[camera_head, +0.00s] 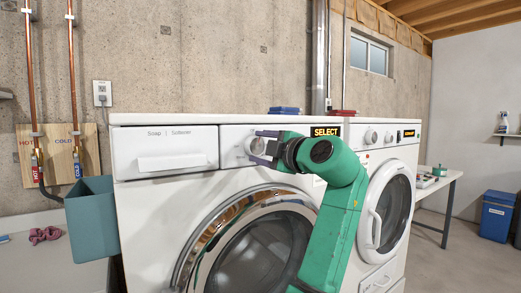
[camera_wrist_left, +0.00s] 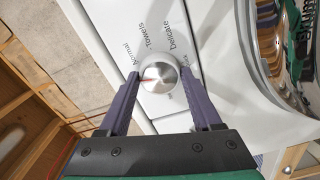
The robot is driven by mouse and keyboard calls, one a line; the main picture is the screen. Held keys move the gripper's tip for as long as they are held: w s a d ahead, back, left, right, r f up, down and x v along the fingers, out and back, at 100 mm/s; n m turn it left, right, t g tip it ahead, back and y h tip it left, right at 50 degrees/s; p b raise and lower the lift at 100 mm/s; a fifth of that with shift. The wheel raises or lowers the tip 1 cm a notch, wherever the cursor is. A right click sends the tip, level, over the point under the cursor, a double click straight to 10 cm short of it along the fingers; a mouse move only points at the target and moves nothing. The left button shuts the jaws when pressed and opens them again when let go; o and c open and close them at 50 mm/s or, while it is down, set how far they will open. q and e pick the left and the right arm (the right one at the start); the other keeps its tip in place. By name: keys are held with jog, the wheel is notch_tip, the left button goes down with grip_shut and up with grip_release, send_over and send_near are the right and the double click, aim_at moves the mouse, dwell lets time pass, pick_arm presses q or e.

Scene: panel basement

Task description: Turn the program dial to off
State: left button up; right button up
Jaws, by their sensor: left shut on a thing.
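The program dial (camera_head: 253,146) is a round silver knob on the front panel of the near white washer (camera_head: 140,195). The left wrist view shows the dial (camera_wrist_left: 160,75) with a red mark pointing left in the picture. Printed labels "Normal", "Towels" and "Delicate" show around it; other labels are too small to read or hidden. My left gripper (camera_wrist_left: 160,84), with purple fingers, is shut on the dial, one finger on each side. The head view also shows this gripper (camera_head: 257,147) at the dial. The washer's display (camera_head: 326,131) reads "SELECT". My right gripper is not in view.
A soap drawer (camera_head: 168,149) is left of the dial, and the round glass door (camera_head: 260,250) is below. A second white machine (camera_head: 384,160) stands at the right. A teal bin (camera_head: 92,222) hangs at the left. Blue (camera_head: 285,110) and red (camera_head: 342,113) items lie on top.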

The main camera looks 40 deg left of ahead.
pick_arm(q)
jog(key=shift+f+n, duration=0.2)
jog(key=shift+n, duration=1.4)
jog(key=o, duration=1.4)
jog(key=shift+r, duration=0.1)
jog(key=b+v, duration=0.2)
jog(key=v, duration=1.2)
jog(key=shift+d, duration=0.3)
